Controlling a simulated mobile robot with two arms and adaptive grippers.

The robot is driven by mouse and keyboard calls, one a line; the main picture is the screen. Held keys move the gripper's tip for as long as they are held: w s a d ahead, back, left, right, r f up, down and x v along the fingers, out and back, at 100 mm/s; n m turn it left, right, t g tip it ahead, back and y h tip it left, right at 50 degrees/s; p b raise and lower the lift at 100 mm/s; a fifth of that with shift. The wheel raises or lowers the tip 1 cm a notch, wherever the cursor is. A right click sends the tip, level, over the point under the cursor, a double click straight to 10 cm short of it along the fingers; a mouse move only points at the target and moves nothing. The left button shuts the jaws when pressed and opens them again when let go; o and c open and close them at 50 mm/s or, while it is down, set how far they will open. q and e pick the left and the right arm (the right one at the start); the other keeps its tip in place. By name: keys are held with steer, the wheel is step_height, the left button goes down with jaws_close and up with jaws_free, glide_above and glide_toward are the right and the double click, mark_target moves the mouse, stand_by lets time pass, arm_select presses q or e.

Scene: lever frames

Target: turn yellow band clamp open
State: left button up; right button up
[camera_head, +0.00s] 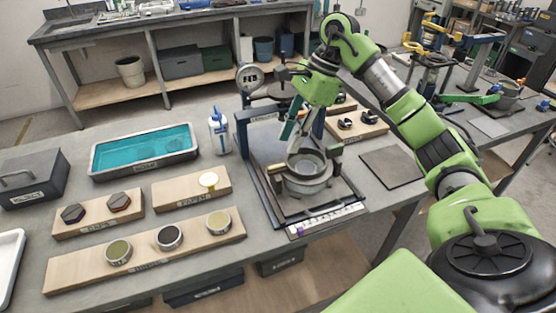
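My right arm reaches in from the right, and its gripper (300,133) points down at the dark lever frame (251,150), just above a grey round cup-like fixture (305,183). Its finger opening is too small and overlapped to judge, and I cannot tell whether it touches anything. I cannot make out a yellow band clamp on the frame for certain; the gripper may cover it. My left gripper is out of view.
A wooden board (80,275) with several round pieces lies at the front left. A teal tray (145,150), a white bottle (219,132) and a dark box (35,180) stand behind. A dark flat mat (393,167) lies empty right of the frame.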

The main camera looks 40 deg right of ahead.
mark_target(276, 166)
steer(key=p+x, duration=0.1)
steer(key=x, duration=0.7)
steer(key=shift+w, duration=0.15)
steer(key=shift+a+f, duration=0.1)
steer(key=shift+f, duration=0.1)
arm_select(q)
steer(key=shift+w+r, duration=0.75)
arm_select(e)
jaws_close()
